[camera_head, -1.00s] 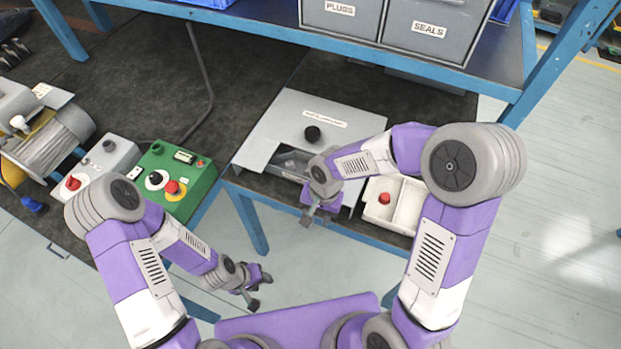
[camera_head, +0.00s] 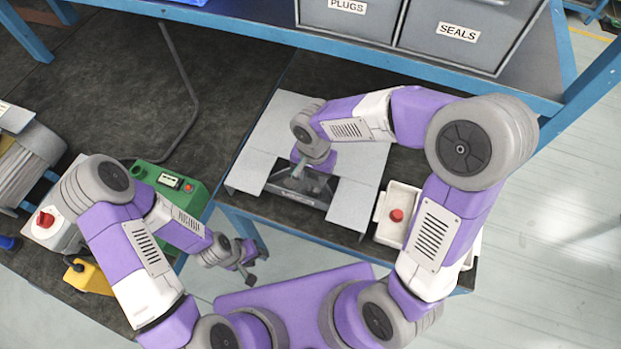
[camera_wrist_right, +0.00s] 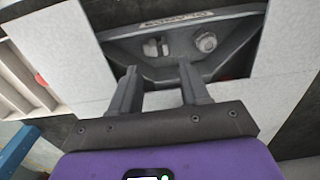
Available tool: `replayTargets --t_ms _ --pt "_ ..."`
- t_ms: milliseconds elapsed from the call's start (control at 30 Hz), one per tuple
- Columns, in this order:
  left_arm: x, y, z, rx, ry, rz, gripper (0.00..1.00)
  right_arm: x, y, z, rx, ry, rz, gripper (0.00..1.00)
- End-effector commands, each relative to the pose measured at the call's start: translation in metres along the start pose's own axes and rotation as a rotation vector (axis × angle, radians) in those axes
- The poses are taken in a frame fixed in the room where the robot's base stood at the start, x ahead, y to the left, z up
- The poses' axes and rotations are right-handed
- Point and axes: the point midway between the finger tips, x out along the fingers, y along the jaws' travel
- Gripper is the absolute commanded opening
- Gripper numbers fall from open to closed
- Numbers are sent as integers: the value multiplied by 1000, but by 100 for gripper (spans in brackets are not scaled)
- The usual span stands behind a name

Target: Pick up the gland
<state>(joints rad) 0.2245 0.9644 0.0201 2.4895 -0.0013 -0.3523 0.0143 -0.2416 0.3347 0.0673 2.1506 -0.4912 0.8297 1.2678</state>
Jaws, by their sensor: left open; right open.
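A grey bin (camera_head: 318,200) sits in the cutout of a pale cover plate. In the right wrist view the bin's label (camera_wrist_right: 178,22) appears upside down and I cannot read it surely. Inside lie a round grey fitting (camera_wrist_right: 206,42), which looks like the gland, and a small pale piece (camera_wrist_right: 155,47) beside it. My right gripper (camera_head: 298,180) is over the bin, open and empty; in the right wrist view its fingers (camera_wrist_right: 158,70) point at the bin, with both pieces beyond the tips. My left gripper (camera_head: 250,265) is open and empty, off the bench's front edge.
The pale cover plate (camera_head: 352,203) surrounds the bin on both sides. A white tray (camera_head: 384,232) with a red-topped part (camera_head: 397,215) stands right of it. A green control box (camera_head: 150,172) is at left. A blue shelf frame (camera_head: 440,67) crosses behind, carrying grey bins.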

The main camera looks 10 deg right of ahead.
Motion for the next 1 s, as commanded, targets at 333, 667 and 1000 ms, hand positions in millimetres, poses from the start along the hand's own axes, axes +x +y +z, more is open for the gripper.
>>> replayTargets --t_ms 333,667,1000 --pt "18 -7 0 -1 -2 0 43 42 2 3 -1 -3 3 46" --pt "24 -10 0 -1 -1 0 43 64 2 3 -1 0 -1 46" --pt "24 -9 0 0 -1 0 43 64 2 3 -1 0 0 10"
